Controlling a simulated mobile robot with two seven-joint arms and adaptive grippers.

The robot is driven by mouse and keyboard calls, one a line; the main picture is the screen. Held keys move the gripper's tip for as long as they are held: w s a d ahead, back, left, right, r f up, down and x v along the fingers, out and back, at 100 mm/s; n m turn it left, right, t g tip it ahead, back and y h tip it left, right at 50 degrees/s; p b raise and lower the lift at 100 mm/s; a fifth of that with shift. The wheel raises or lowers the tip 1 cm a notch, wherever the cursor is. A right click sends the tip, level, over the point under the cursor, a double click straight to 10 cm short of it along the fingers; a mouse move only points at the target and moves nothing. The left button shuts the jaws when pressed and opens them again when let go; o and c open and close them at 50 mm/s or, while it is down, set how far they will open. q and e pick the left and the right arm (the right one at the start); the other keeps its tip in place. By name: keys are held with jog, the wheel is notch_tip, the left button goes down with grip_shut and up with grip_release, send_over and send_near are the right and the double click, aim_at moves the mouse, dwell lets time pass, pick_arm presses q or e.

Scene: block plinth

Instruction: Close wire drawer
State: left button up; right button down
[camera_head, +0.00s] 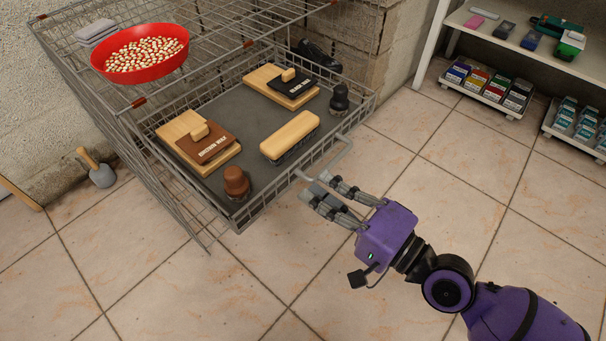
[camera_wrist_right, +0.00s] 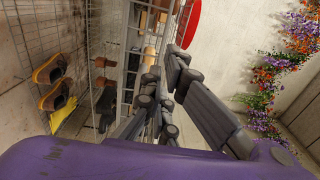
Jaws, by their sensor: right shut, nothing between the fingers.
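The wire drawer (camera_head: 290,180) is pulled out from under the top shelf of the wire rack (camera_head: 75,75). It has a grey floor and a bar handle (camera_head: 340,158) on its front. In the right wrist view the fingers (camera_wrist_right: 160,100) point toward wire mesh. My left gripper is not in view.
A red bowl (camera_head: 140,55) of beans and folded grey cloth (camera_head: 97,32) sit on the rack top. A trowel (camera_head: 98,172) lies on the floor at left. White shelves (camera_head: 520,50) with small boxes stand at upper right. The tiled floor in front is clear.

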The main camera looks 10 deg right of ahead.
aim_at(290, 170)
jog(key=shift+x, duration=2.3)
